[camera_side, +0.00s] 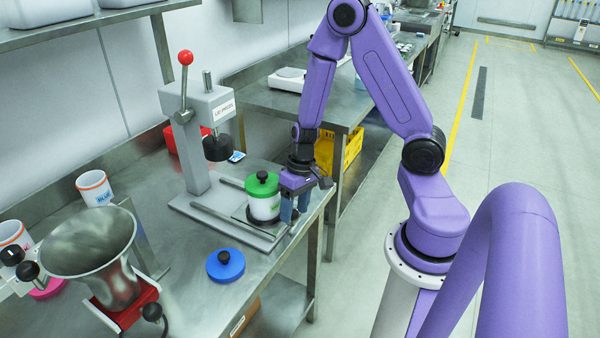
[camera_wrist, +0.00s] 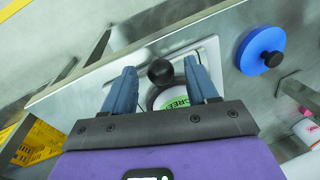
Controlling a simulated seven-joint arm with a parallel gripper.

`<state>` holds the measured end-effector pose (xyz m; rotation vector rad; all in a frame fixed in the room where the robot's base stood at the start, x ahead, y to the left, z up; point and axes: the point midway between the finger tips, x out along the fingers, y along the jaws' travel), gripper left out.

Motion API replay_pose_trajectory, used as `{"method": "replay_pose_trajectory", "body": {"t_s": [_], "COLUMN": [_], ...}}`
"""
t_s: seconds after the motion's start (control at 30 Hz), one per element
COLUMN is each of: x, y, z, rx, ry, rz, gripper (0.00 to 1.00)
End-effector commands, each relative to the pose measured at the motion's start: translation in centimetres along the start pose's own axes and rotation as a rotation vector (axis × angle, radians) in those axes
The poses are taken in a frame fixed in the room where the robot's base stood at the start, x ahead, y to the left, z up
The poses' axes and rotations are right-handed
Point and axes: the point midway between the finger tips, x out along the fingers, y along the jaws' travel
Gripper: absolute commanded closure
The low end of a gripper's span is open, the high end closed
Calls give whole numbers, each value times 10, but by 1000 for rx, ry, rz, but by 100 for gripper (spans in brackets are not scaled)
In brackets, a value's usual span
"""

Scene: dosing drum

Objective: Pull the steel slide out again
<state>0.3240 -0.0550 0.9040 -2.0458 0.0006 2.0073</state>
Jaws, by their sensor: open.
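The steel slide (camera_side: 240,226) lies flat under the press, its front end near the table's edge. A white drum (camera_side: 265,208) with a green knobbed lid (camera_side: 262,184) on top stands on it. In the wrist view the slide's plate (camera_wrist: 211,52) shows, with a black ball knob (camera_wrist: 160,72) on it and part of the drum's GREEN label (camera_wrist: 175,102) beside the knob. My gripper (camera_side: 295,208) points down beside the drum. Its blue fingers (camera_wrist: 163,88) are open, one on each side of the knob. Whether they touch it cannot be told.
The press (camera_side: 205,125) with a red-knobbed lever stands behind the drum, its black plunger clear of the lid. A blue lid (camera_side: 225,264) lies to the front left. A steel funnel (camera_side: 92,245) and mugs stand further left.

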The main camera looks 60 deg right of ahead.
Motion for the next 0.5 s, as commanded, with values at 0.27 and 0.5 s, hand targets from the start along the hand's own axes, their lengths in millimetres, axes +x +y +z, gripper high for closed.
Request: {"method": "replay_pose_trajectory", "body": {"t_s": [0.27,0.5], "x": [-23,-51], "y": [0,-1], "z": [0,0], "rx": [-1,0], "ry": [3,4], "rz": [1,-1], "gripper": [42,42]}}
